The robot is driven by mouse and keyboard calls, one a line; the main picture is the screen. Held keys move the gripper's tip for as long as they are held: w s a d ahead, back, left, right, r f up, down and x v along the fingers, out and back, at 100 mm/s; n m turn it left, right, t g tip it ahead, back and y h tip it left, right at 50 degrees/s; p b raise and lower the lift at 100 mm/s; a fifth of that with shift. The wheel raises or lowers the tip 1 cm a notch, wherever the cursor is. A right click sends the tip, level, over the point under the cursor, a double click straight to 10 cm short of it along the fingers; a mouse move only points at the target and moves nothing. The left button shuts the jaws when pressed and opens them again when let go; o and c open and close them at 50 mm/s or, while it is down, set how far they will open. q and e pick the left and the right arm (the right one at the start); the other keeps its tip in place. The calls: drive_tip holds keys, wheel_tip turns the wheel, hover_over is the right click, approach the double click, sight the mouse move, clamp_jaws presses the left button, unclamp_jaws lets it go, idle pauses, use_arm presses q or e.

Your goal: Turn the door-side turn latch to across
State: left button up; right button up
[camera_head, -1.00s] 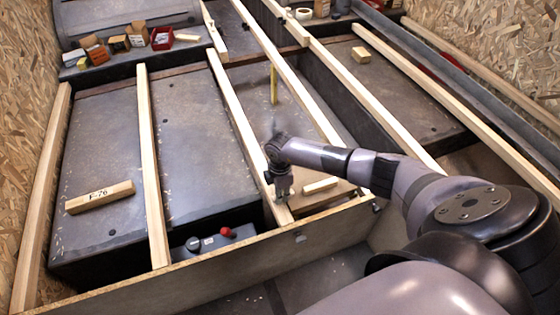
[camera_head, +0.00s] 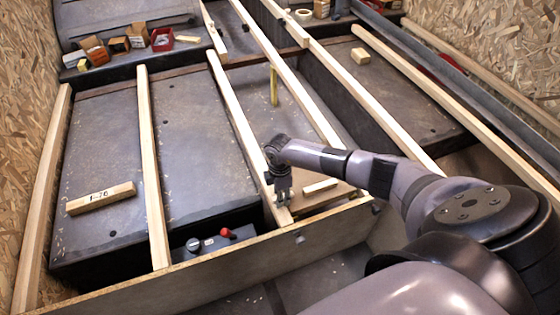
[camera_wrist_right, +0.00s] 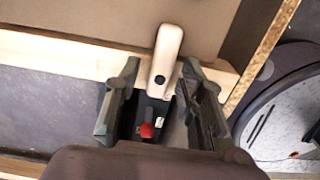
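The turn latch (camera_wrist_right: 166,48) is a pale wooden bar with rounded ends and a dark pivot hole or bolt. In the wrist view it lies across a wooden beam (camera_wrist_right: 60,55), its far end over a brown panel (camera_wrist_right: 90,15). In the head view the latch (camera_head: 320,186) shows as a short pale bar right of the beam (camera_head: 232,110). My right gripper (camera_head: 283,197) is low over the beam's near end. In the wrist view the right gripper (camera_wrist_right: 165,75) is open, one finger each side of the latch's pivot end, with gaps visible. My left gripper is not in view.
A red knob (camera_head: 226,232) stands in a recess left of the beam. A front board (camera_head: 215,260) runs below. A marked wood block (camera_head: 100,197) lies at left, and a yellow upright (camera_head: 273,85) stands beyond the gripper. Small boxes (camera_head: 118,44) sit at the back.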

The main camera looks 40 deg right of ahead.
wheel_tip(320, 180, up, 12)
idle(0.7)
idle(0.4)
